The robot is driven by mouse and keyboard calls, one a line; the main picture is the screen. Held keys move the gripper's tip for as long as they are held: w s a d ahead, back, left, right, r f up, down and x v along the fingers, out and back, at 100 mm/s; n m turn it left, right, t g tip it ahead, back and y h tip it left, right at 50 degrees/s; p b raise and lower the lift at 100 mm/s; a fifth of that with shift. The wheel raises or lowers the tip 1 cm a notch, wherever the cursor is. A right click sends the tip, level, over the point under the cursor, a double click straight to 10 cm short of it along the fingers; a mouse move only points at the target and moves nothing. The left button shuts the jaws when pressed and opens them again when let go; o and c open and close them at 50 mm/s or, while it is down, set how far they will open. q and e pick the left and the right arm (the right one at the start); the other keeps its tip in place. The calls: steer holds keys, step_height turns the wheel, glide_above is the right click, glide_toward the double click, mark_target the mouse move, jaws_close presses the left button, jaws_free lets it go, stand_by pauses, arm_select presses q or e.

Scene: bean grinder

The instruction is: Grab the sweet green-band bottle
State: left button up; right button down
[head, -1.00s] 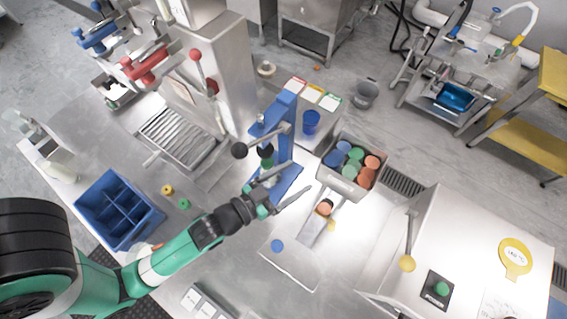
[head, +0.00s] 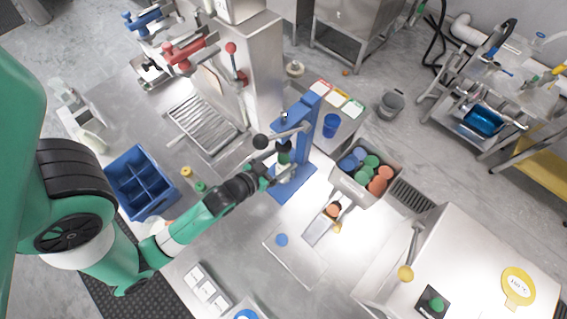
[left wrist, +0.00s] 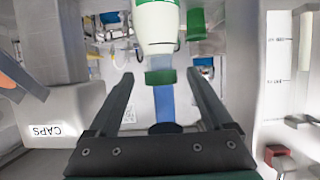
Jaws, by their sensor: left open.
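The green-band bottle (left wrist: 158,28) shows in the left wrist view as a white body with a green band (left wrist: 160,77) at its narrow end. Its top is cut off by the upper edge of that view. In the head view the bottle (head: 284,158) is small and partly hidden at the blue press stand (head: 306,125). My left gripper (head: 288,172) is open beside the stand, at the bottle. In the left wrist view its two fingers (left wrist: 160,80) are spread on either side of the bottle's narrow end, with gaps on both sides. My right gripper is not in view.
A lever with a black knob (head: 261,142) sticks out from the stand close to my left gripper. A bin of coloured cups (head: 350,190) stands to the right. A blue divided crate (head: 140,182) stands to the left.

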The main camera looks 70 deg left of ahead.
arm_select(q)
steer(key=x, duration=0.5)
steer(key=shift+s+f+b, duration=0.1)
steer(key=shift+b, duration=0.25)
jaws_close()
